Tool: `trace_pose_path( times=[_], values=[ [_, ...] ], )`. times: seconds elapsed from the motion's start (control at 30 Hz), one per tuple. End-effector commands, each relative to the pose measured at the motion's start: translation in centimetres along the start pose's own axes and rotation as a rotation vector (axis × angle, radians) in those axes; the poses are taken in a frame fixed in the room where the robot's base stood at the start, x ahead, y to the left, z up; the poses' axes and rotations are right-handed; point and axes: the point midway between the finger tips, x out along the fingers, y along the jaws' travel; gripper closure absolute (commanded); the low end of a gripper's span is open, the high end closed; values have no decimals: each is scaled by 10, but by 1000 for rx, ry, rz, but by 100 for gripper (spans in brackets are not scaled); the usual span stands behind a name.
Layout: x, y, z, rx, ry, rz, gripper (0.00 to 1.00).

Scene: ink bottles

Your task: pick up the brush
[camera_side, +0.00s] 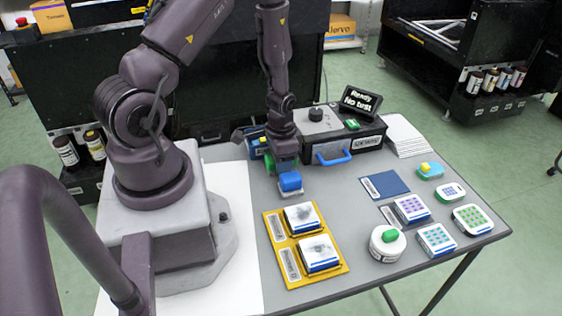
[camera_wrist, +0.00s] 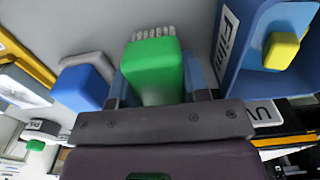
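The brush (camera_wrist: 152,72) shows in the wrist view as a green block with a row of pale bristles at its far end. In the side view a bit of green (camera_side: 269,162) shows beside my gripper, mostly hidden by it. My gripper (camera_wrist: 155,88) has one finger on each side of the green block, with hardly any gap. Whether the fingers press on it cannot be told. In the side view my gripper (camera_side: 284,162) is low over the grey table.
A blue block (camera_side: 290,182) on a pale base sits close in front of my gripper. A blue bin (camera_wrist: 262,20) with a yellow block (camera_wrist: 281,50) is at the right in the wrist view. A black box (camera_side: 340,144) stands behind, and a yellow tray (camera_side: 275,222) lies in front.

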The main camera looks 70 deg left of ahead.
Motion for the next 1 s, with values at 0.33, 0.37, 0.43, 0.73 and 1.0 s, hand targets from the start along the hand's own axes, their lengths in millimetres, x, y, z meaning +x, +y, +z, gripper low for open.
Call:
trace_pose_path(
  times=[0.33, 0.37, 0.43, 0.73, 1.0],
  values=[
    [-4, 0, -1, 0, 2, -1, 82],
    [-5, 0, -1, 0, 2, -1, 82],
    [-10, -1, -1, 0, 4, -2, 82],
    [-58, 0, -1, 0, 5, -2, 82],
    [-94, 0, -1, 0, 3, -1, 82]
  ],
)
